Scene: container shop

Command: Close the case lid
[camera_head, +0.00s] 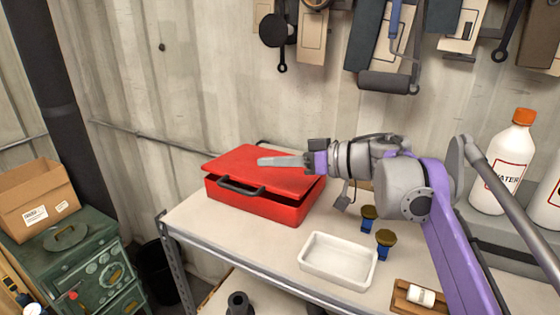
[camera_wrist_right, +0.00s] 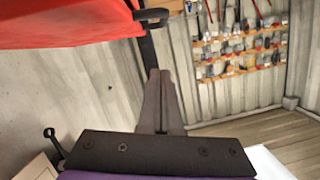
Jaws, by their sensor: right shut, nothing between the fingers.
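The red case (camera_head: 260,208) sits on the left part of the workbench. Its red lid (camera_head: 235,165) lies low over the base but is slightly raised, with a dark gap along the front. A dark handle (camera_head: 242,187) is on the case's front. My right gripper (camera_head: 262,161) reaches in from the right with shut, empty fingers over the lid's top; I cannot tell whether they touch it. In the right wrist view the shut fingers (camera_wrist_right: 160,75) show beside the red case (camera_wrist_right: 70,22), which fills the upper left. My left gripper is not in view.
The workbench (camera_head: 190,222) also holds a white tray (camera_head: 312,270), two blue-and-brown items (camera_head: 368,217), a wooden holder with a small white bottle (camera_head: 421,295), and large water bottles (camera_head: 502,165) at right. Tools hang on the wall above. A green cabinet (camera_head: 85,260) stands at left.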

